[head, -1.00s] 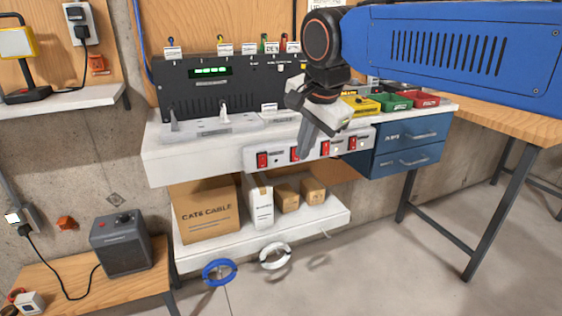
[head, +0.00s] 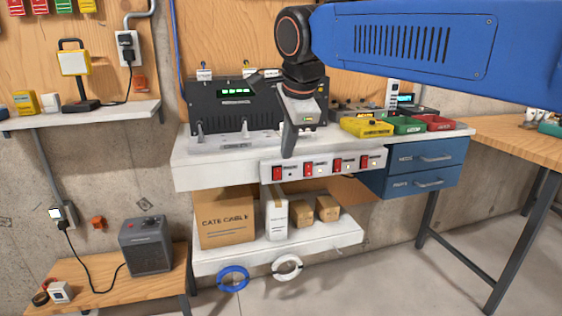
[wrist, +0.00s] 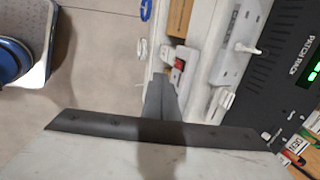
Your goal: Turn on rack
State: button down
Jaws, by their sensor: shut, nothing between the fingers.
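The black patch rack (head: 215,108) stands on the white shelf with a small lit green display; its "PATCH RACK" lettering shows in the wrist view (wrist: 299,62). A white switch strip (head: 323,166) with several red rockers runs along the shelf's front edge. Its labels are too small to read. My gripper (head: 288,154) is shut and empty, pointing down at the strip's upper edge, between the leftmost red switch (head: 278,173) and the second red switch (head: 309,170). Contact cannot be told. In the wrist view my gripper (wrist: 160,84) is beside a red switch (wrist: 180,66).
Yellow (head: 366,127), green (head: 402,125) and red bins stand right of the rack, above blue drawers (head: 420,170). Cardboard boxes (head: 225,217) sit on the lower shelf, with blue and white cable coils hanging below. A heater (head: 146,245) stands at left. Floor at lower right is clear.

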aim_at(278, 162)
jog(key=x, duration=0.3)
jog(key=w+x, duration=0.1)
jog(key=x, duration=0.3)
jog(key=r+x, duration=0.1)
jog(key=x, duration=0.2)
jog(key=shift+w+a+f, duration=0.3)
jog(key=shift+w, duration=0.2)
jog(key=shift+w+a+r, duration=0.15)
jog(key=shift+w+a, duration=0.05)
jog(key=shift+w, duration=0.65)
jog(key=shift+w+a+r+g, duration=0.1)
jog(key=shift+w+a+g, duration=0.05)
jog(key=shift+w+g, duration=0.25)
jog(key=shift+r, duration=0.15)
jog(key=shift+r, duration=0.65)
